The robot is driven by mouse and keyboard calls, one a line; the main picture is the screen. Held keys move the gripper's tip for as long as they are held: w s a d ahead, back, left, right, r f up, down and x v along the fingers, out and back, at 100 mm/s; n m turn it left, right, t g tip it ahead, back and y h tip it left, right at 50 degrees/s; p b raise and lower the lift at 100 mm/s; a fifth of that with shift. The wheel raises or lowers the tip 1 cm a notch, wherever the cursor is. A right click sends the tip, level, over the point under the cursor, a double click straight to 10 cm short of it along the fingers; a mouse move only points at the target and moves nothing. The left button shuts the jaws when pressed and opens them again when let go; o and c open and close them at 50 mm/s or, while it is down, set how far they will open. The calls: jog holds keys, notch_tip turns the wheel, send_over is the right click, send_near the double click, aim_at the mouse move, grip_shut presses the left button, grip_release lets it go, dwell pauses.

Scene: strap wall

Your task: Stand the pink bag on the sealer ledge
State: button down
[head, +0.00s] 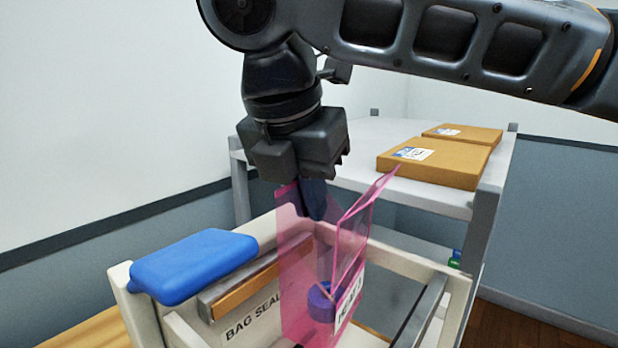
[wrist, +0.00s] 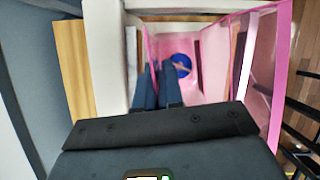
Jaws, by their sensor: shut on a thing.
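The pink bag (head: 298,262) is see-through and open at the top, with a partly readable white label. It hangs upright inside the sealer frame. A round blue item (head: 320,303) sits low inside it; this also shows in the wrist view (wrist: 181,65). My gripper (head: 314,208) is shut on the bag's left wall near its top edge. In the wrist view the dark fingers (wrist: 158,86) close on that wall. The sealer (head: 405,263) is a pale frame marked "BAG SEAL". The bag's bottom and the ledge beneath are hidden, so I cannot tell whether they touch.
A blue padded handle (head: 195,265) and an orange-brown bar (head: 245,287) lie left of the bag. A grey bar (head: 420,312) is at its right. Behind, a white shelf (head: 350,140) carries two flat brown boxes (head: 435,163).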

aim_at(309, 282)
jog(key=shift+f+b, duration=1.8)
jog(key=shift+f, duration=4.4)
jog(key=c, duration=1.2)
grip_release()
jog(key=shift+r, duration=0.1)
notch_tip(309, 282, up, 12)
jog(key=p, duration=1.1)
